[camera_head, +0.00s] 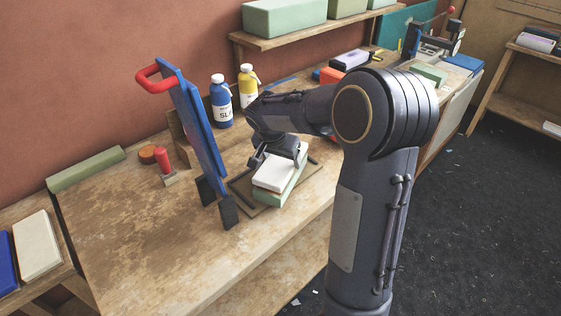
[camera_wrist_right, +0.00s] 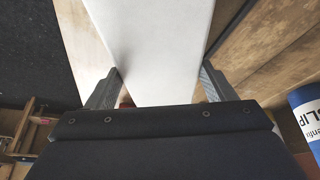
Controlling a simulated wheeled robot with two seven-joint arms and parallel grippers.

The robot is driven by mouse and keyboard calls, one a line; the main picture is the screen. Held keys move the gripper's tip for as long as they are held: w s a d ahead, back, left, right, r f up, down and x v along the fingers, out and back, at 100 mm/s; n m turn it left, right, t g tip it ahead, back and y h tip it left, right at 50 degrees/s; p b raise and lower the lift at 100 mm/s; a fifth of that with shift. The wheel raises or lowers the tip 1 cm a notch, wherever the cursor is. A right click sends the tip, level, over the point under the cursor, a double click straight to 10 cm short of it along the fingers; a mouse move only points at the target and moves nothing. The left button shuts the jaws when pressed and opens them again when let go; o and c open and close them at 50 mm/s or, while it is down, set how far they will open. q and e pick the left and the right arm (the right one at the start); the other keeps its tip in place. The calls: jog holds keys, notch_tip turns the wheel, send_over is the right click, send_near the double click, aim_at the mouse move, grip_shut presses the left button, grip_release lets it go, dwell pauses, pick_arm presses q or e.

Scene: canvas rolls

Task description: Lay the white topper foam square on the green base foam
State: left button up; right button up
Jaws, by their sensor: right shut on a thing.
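My right gripper (camera_head: 278,158) is shut on the white topper foam (camera_head: 279,176) at its far end. In the right wrist view, its two fingers (camera_wrist_right: 161,75) stand at either side of the white foam (camera_wrist_right: 155,35). The white topper lies flat over the green base foam (camera_head: 287,194), its edges nearly lined up with it. The green block shows as a strip beneath it. I cannot tell for sure whether the two faces fully touch. The green base foam sits at a dark-framed tray (camera_head: 243,188) on the wooden bench.
A blue upright panel with a red handle (camera_head: 195,125) stands left of the foam. A blue bottle (camera_head: 221,103) and a yellow bottle (camera_head: 248,86) stand behind. A red-handled tool (camera_head: 165,165) and a green block (camera_head: 87,169) lie left. The bench front left (camera_head: 150,240) is clear.

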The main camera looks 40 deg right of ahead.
jog(key=shift+f, duration=0.9)
jog(key=shift+f, duration=0.2)
jog(key=o, duration=1)
jog(key=shift+r, duration=0.1)
jog(key=v, duration=1.2)
jog(key=s+a+f+n+t+y, duration=0.1)
jog(key=s+a+n+y, duration=0.1)
jog(key=s+a, duration=0.3)
jog(key=s+a+f+n+t+y, duration=0.1)
jog(key=s+a+f+n+y, duration=0.1)
jog(key=s+a+n, duration=0.3)
jog(key=s+a+f+n+t+y, duration=0.1)
jog(key=s+a+f+n+y, duration=0.1)
jog(key=s, duration=1)
jog(key=shift+a+n+t+y, duration=0.3)
jog(key=shift+a+n+y, duration=0.65)
jog(key=shift+a, duration=0.7)
